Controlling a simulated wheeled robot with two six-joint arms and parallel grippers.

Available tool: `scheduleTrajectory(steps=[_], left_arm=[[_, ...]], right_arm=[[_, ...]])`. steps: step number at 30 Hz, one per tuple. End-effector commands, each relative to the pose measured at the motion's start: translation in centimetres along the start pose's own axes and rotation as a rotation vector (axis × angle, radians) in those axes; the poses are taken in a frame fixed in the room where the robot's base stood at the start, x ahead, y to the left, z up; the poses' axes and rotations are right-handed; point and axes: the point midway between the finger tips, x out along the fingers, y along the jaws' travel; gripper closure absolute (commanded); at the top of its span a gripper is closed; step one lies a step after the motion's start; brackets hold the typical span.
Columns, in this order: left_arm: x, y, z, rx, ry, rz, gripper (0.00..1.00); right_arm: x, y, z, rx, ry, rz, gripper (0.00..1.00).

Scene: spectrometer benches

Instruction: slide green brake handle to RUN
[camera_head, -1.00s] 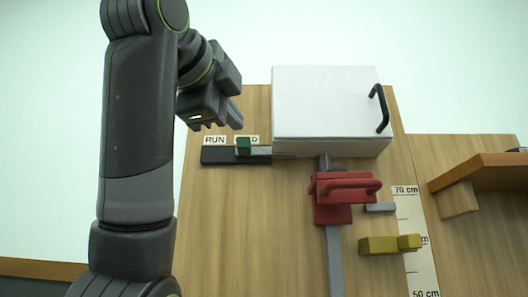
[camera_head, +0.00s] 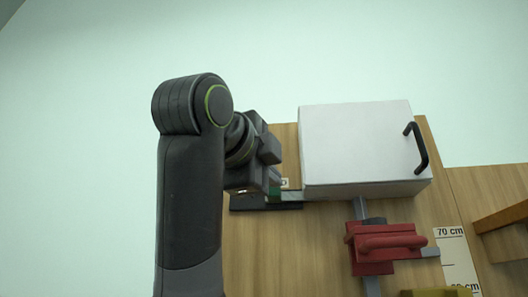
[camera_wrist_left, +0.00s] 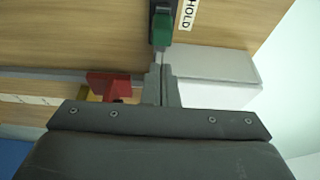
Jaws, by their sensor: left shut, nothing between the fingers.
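The green brake handle (camera_head: 275,192) sits on a dark slide track (camera_head: 250,203) on the wooden bench, mostly hidden by my left gripper (camera_head: 272,180) in the head view. In the left wrist view the green handle (camera_wrist_left: 162,28) stands beside the HOLD label (camera_wrist_left: 189,12). There the left gripper's fingers (camera_wrist_left: 162,70) are shut and empty, with their tips close to the handle; I cannot tell whether they touch it. The RUN label is hidden behind my left arm in the head view. My right gripper is not in view.
A white box (camera_head: 355,148) with a black handle (camera_head: 416,148) stands right of the track. A red clamp (camera_head: 385,245) sits on a grey rail (camera_head: 371,285) in front of it. A scale strip (camera_head: 456,255) and a yellow block (camera_head: 438,292) lie further right.

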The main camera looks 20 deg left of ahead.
Motion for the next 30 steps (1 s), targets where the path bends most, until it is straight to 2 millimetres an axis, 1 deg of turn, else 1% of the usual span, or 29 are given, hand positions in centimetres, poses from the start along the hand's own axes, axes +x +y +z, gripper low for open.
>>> scheduleTrajectory(steps=[1,2,3,6,10,15,26,30], left_arm=[[0.6,-0.5,0.0,0.0,0.0,0.002,1.0],[0.8,-0.5,0.0,0.0,0.0,0.002,1.0],[1.9,-0.4,0.0,0.0,0.0,0.005,1.0],[3.4,-0.3,0.0,0.0,0.0,0.003,1.0],[4.8,-0.2,0.0,0.0,0.0,0.001,1.0],[5.6,0.0,0.0,0.0,0.0,0.0,1.0],[5.7,0.0,0.1,0.0,0.0,0.0,1.0],[6.9,-0.1,0.9,0.0,-0.002,0.002,1.0]], right_arm=[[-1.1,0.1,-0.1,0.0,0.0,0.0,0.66],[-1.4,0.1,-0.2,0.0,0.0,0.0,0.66],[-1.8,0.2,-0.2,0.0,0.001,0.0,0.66],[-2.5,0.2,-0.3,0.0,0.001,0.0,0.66],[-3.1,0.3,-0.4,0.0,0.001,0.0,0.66],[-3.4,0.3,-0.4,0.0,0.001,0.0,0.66],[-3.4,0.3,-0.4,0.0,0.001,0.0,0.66],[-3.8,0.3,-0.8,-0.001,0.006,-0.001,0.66]])
